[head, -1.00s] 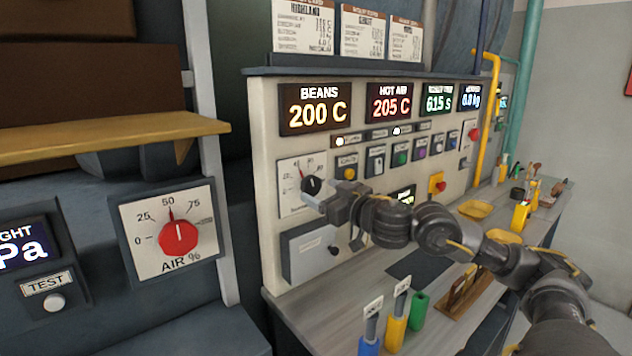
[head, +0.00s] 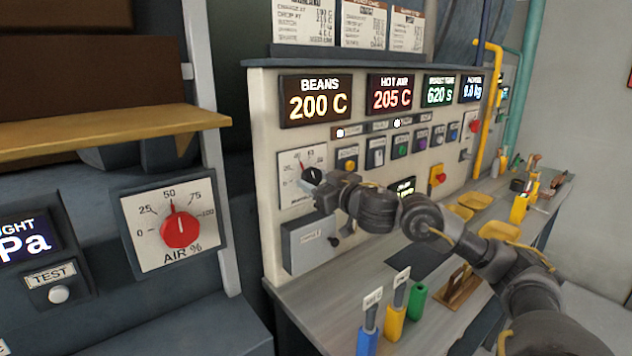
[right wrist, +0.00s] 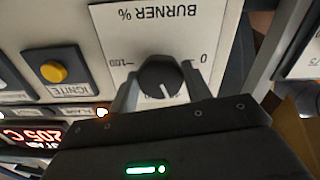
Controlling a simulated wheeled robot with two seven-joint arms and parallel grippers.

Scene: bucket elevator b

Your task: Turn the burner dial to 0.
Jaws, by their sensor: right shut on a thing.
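The burner dial is a black round knob (head: 312,175) on a white scale plate at the left of the roaster panel. In the right wrist view the knob (right wrist: 161,78) appears upside down, with "BURNER %" above it, 0 on the right and 100 on the left. Its short white mark points downward in that picture, roughly toward mid-scale; the scale there is hidden by my gripper. My right gripper (head: 326,183) is at the dial, its fingers (right wrist: 158,88) on either side of the knob and shut on it. My left gripper is out of view.
A red AIR % dial (head: 181,230) sits on a separate panel at left. A yellow IGNITE button (right wrist: 53,72) is close beside the burner plate. A grey box (head: 309,243) is below the dial. Colored-handled tools (head: 395,325) stand on the counter.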

